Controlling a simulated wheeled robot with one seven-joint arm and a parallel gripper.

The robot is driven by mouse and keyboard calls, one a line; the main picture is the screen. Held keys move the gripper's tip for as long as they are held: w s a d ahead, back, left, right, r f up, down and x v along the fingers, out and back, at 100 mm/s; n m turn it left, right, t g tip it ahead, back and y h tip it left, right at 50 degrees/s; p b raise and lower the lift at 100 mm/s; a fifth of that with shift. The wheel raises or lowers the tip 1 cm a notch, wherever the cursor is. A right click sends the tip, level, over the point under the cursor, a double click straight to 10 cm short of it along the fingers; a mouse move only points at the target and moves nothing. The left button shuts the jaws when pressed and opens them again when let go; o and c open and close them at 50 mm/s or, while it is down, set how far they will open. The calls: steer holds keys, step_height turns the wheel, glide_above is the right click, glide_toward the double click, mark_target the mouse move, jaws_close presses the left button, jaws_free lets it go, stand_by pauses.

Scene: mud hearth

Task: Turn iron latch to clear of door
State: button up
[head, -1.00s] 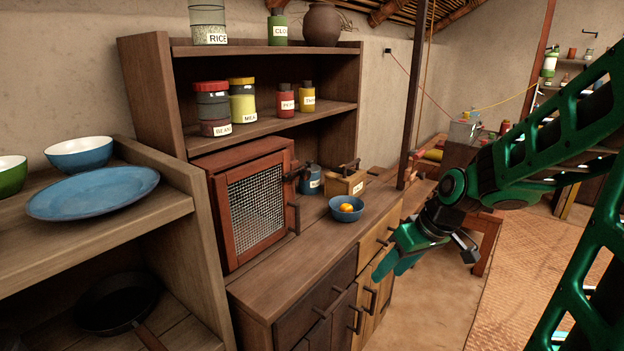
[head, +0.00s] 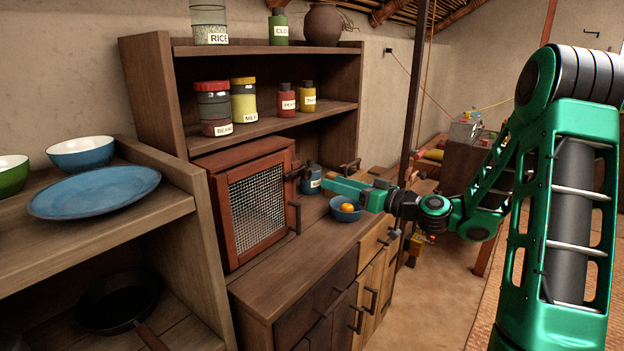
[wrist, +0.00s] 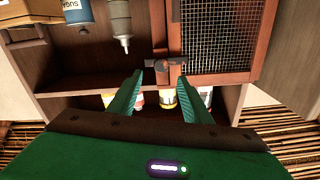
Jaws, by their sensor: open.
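The mesh-fronted wooden door (head: 257,215) of the small red-brown cabinet is closed. The dark iron latch (head: 299,173) sits at the upper part of its right edge. In the wrist view the latch (wrist: 166,64) lies roughly crosswise at the door's edge, with the mesh door (wrist: 222,40) to its right. My gripper (head: 327,185) is in front of the cabinet's right side, pointing left at latch height. In the wrist view my gripper (wrist: 158,82) is open and empty. Its fingers stand either side of the latch's line, and the latch appears beyond the tips; contact cannot be told.
A blue bowl (head: 345,211) with orange fruit stands on the counter (head: 275,270) below my gripper. A blue jar (head: 311,180) stands behind the gripper. Labelled jars (head: 243,100) fill the shelf above. A dark post (head: 414,110) rises to the right.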

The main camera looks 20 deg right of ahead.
mark_target(310, 175)
steer(key=x, duration=0.9)
steer(key=c, duration=1.1)
